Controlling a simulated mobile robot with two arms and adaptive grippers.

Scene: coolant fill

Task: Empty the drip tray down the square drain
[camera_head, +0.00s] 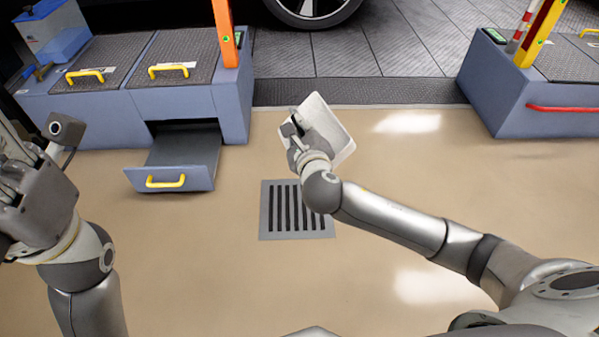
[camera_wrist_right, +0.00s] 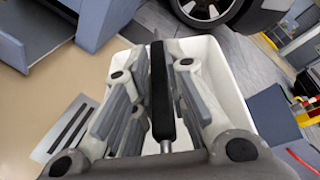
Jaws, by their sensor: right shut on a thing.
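The white drip tray (camera_head: 339,130) is held in the air beyond the square drain and looks tilted. My right gripper (camera_head: 294,130) is shut on it at its left side. In the right wrist view the tray (camera_wrist_right: 232,84) shows behind the fingers (camera_wrist_right: 160,85), with a dark bar between them. Whether liquid is in the tray cannot be told. The square drain (camera_head: 264,222) is a grey slotted grate in the floor, nearer than the tray; part of it shows in the wrist view (camera_wrist_right: 50,143). My left gripper (camera_head: 15,150) is at the left edge, partly cut off; its fingers are unclear.
A blue-grey cabinet with an open drawer (camera_head: 180,178) stands at the left, with an orange post (camera_head: 225,35). Another blue-grey unit (camera_head: 497,88) with a red handle stands at the right. A car wheel (camera_head: 312,10) is at the back. The floor around the drain is clear.

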